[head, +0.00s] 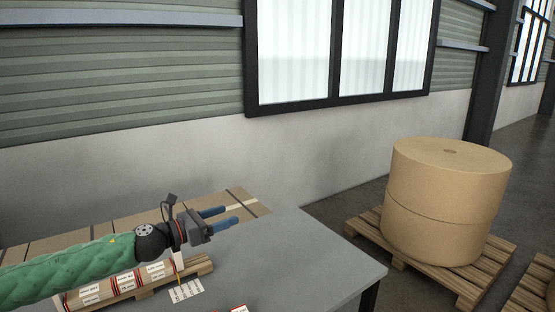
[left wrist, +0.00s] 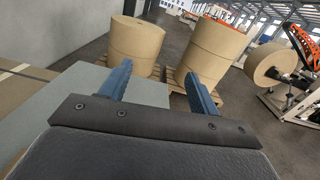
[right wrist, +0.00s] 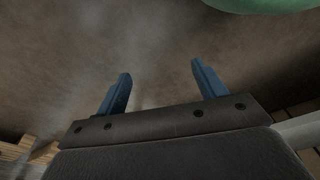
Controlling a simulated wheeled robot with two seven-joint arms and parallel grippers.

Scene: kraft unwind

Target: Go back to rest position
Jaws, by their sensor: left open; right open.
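My left gripper (head: 231,214) reaches in from the left of the head view over the grey table (head: 310,248). Its two blue fingers are apart with nothing between them, and they also show open in the left wrist view (left wrist: 158,82). My right gripper (right wrist: 160,82) shows only in the right wrist view. Its blue fingers are apart and empty, facing a blurred brownish surface that I cannot identify. My right arm is not in the head view.
Flat cardboard (head: 100,232) lies at the back. A large kraft roll (head: 445,205) stands on a floor pallet at right.

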